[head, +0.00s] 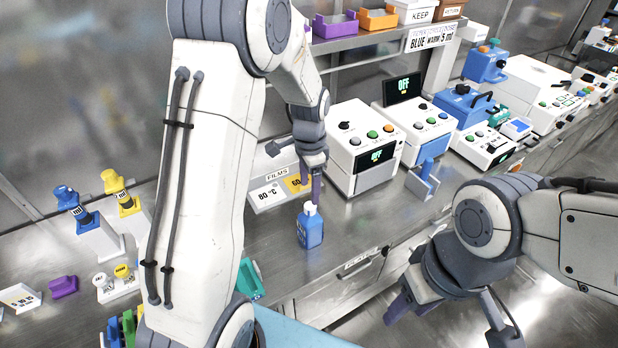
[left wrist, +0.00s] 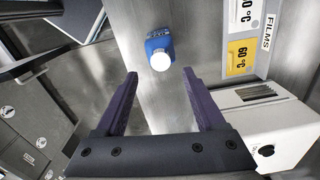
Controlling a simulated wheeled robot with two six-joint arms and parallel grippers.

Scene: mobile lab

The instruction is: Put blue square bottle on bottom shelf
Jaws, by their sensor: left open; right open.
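The blue square bottle (head: 310,229) stands upright on the metal counter, its white cap on top. In the left wrist view the bottle (left wrist: 158,42) is seen from above, ahead of the gap between my fingertips. My left gripper (head: 314,186) is above and just behind the bottle in the head view; its purple fingers (left wrist: 160,76) are apart and empty. My right gripper (head: 445,318) is open and empty, low at the right, away from the bottle. A metal shelf (head: 350,40) runs above the counter; whether it is the bottom shelf I cannot tell.
A FILMS holder (head: 268,196) lies behind the bottle. A white OFF device (head: 365,148) stands to its right, with a blue stand (head: 424,178) beyond. Purple (head: 335,25) and orange (head: 377,18) bins sit on the shelf. Pipette stands (head: 95,232) are at the left.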

